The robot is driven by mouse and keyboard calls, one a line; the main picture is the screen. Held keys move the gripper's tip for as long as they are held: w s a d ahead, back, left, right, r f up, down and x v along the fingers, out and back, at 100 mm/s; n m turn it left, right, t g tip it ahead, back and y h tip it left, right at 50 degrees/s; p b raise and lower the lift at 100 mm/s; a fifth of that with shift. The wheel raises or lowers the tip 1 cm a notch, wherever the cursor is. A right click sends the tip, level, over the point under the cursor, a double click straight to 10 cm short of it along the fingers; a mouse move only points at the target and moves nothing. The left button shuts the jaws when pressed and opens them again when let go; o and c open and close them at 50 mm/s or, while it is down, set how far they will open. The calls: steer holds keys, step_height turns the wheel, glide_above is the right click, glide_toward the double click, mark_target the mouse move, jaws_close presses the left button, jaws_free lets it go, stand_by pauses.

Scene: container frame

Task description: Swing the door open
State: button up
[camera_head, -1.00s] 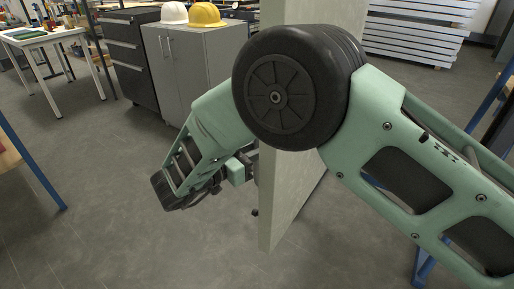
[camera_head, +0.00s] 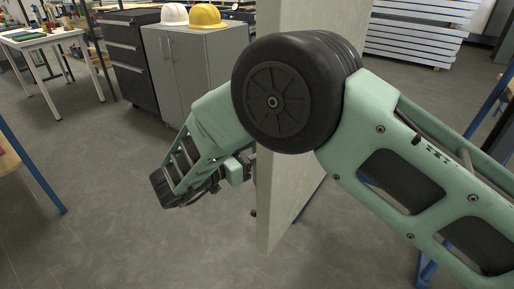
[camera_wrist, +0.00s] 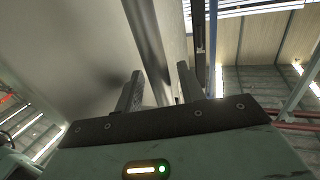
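The door (camera_head: 291,200) is a tall pale grey panel seen nearly edge-on in the middle of the head view. Its upper middle is hidden behind my arm's joint, and its top is out of frame. My arm bends across it, with the wrist on its left side. The door's pale surface (camera_wrist: 75,45) fills the left, and a long upright edge or bar runs up between the fingers. I cannot tell whether they touch it. No handle is clearly visible.
A grey cabinet (camera_head: 194,70) with white and yellow helmets stands behind, left of the door. A dark drawer cabinet (camera_head: 130,60) and a white table (camera_head: 45,42) are farther left. Blue posts stand at both sides. Floor (camera_head: 110,180) at left is clear.

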steer(key=v, duration=1.7)
steer(key=shift+a, duration=0.25)
steer(key=shift+s, duration=0.1)
